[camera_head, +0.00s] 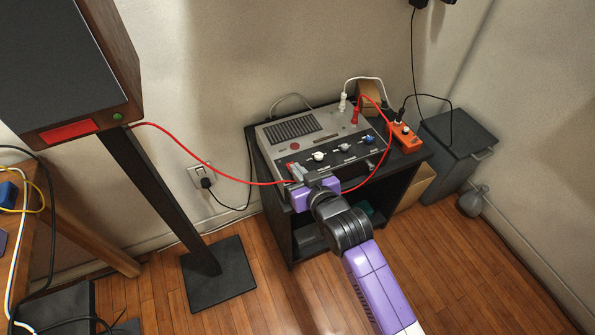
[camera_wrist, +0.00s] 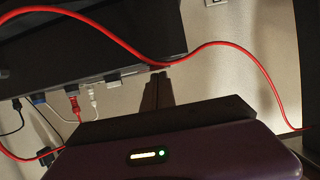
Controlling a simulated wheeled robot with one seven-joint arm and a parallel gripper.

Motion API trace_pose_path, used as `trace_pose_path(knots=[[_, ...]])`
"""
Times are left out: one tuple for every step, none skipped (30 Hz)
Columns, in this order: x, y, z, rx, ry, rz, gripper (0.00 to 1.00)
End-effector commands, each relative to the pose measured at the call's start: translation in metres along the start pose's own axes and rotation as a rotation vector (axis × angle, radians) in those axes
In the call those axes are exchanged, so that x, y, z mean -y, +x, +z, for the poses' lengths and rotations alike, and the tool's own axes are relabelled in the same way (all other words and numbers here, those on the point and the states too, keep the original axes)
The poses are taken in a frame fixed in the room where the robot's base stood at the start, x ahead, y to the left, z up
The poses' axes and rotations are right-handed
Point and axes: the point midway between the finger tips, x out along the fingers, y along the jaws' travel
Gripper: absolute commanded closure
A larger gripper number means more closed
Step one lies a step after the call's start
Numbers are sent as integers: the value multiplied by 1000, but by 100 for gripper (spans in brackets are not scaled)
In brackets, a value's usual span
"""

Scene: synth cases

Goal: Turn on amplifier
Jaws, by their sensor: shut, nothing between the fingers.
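The amplifier (camera_head: 322,140) is a grey box with a top grille, a round red button (camera_head: 295,147) and a dark front panel with white and blue knobs. It stands on a black stand. My gripper (camera_head: 297,173) is at the front left corner of the panel, shut with nothing held. Its tips are close to a small red part (camera_head: 290,166) there; I cannot tell whether they touch it. My purple gripper body hides the panel's lower left. In the wrist view, my gripper body fills the bottom, with cable plugs (camera_wrist: 73,97) beyond it.
A red cable (camera_head: 225,172) runs from the speaker (camera_head: 70,70) past my gripper to the amplifier's back. An orange power strip (camera_head: 404,137) lies right of the amplifier. A dark bin (camera_head: 458,150) stands farther right. Wooden floor (camera_head: 470,260) is clear at the front right.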

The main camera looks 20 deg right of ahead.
Motion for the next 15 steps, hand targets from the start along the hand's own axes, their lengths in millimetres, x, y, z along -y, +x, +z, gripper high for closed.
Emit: trace_pose_path(knots=[[0,0,1,0,0,0,100],[0,0,1,0,0,0,100],[0,0,1,0,0,0,100],[0,0,1,0,0,0,100],[0,0,1,0,0,0,100],[0,0,0,0,0,0,100],[0,0,0,-1,0,0,100],[0,0,0,-1,0,0,100],[0,0,1,0,0,0,100],[0,0,2,0,0,0,100],[0,0,5,1,0,1,100],[-1,1,10,0,0,1,100],[0,1,7,-2,0,0,100],[0,1,7,-2,0,0,100],[0,1,7,-2,0,0,100]])
